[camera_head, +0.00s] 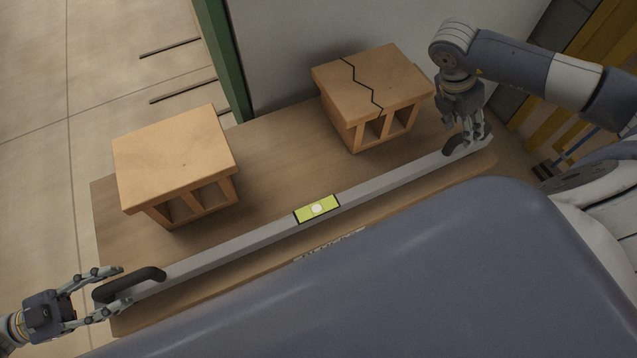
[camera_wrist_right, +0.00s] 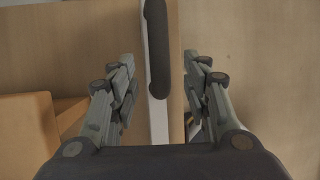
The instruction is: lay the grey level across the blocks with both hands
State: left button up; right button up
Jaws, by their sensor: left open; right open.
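The grey level (camera_head: 240,241), a long bar with a yellow-green vial window (camera_head: 317,209) and a black handle at each end, lies along the front of the wooden board. Two orange hollow blocks stand behind it: a plain left block (camera_head: 175,160) and a right block (camera_head: 372,83) with a black zigzag crack on top. My left gripper (camera_head: 117,290) is open, its fingers around the left handle (camera_head: 140,280) without closing. My right gripper (camera_head: 467,134) is open by the right handle; in the right wrist view, the handle (camera_wrist_right: 157,50) lies between its spread fingers (camera_wrist_right: 158,85).
The wooden board (camera_head: 270,155) carries the blocks and the level, with bare surface between the two blocks. A green post (camera_head: 222,60) and a grey wall (camera_head: 300,40) stand behind. Tiled floor (camera_head: 90,110) is open on the left.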

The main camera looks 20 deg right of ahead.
aim_at(140, 277)
pick_arm(q)
jog(key=shift+d, duration=2.3)
pick_arm(e)
jog(key=shift+x, duration=2.3)
pick_arm(q)
grip_shut()
pick_arm(e)
grip_shut()
pick_arm(q)
jog(key=shift+r, duration=0.1)
pick_arm(e)
jog(key=shift+w+r, duration=0.1)
